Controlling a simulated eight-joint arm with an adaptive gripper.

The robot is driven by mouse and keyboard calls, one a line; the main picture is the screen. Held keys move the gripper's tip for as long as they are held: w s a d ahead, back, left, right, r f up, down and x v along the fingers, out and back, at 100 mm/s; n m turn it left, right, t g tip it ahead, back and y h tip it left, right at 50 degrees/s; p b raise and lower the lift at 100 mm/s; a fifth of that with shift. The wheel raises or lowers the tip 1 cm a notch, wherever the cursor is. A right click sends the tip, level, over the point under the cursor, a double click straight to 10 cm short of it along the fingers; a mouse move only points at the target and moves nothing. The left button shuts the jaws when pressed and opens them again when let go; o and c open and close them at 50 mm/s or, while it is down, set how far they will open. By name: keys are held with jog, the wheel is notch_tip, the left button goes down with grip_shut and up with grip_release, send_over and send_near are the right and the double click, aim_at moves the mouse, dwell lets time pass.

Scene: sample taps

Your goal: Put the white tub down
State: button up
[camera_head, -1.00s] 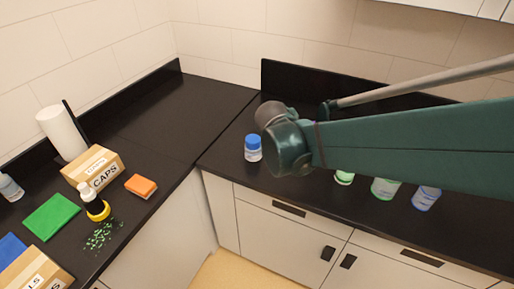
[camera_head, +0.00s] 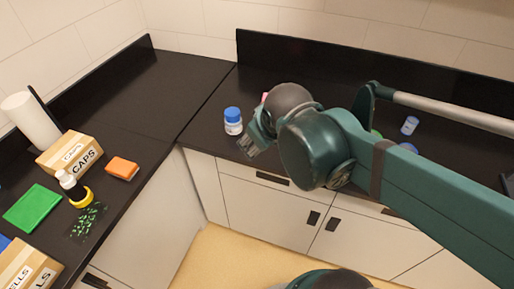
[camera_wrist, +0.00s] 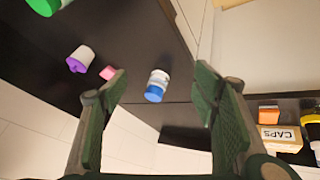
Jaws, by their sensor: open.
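A white tub with a blue lid (camera_head: 233,122) stands upright on the black counter, near the corner. It also shows in the wrist view (camera_wrist: 157,86), beyond and between my fingertips, with nothing holding it. A second white tub, with a purple lid (camera_wrist: 83,57), is to its left in the wrist view. I cannot tell which of the two the task means. My gripper (camera_head: 257,140) is just right of the blue-lidded tub in the head view. In the wrist view (camera_wrist: 163,76) its fingers are spread wide and empty.
A pink block (camera_wrist: 108,73) and a green-lidded container (camera_wrist: 46,4) are on the same counter. My arm hides part of that counter in the head view. The left counter holds a CAPS box (camera_head: 70,155), orange sponge (camera_head: 122,168) and green cloth (camera_head: 33,207). Its back is clear.

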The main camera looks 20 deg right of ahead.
jog(key=shift+s+a+r+m+t+y, duration=0.15)
jog(key=shift+s+a+m+y, duration=0.2)
jog(key=shift+s+a+m, duration=0.5)
jog(key=shift+s+a+r+m+t+y, duration=0.15)
jog(key=shift+s+a+m+y, duration=0.2)
jog(key=shift+s+a+m, duration=0.5)
jog(key=shift+s, duration=0.2)
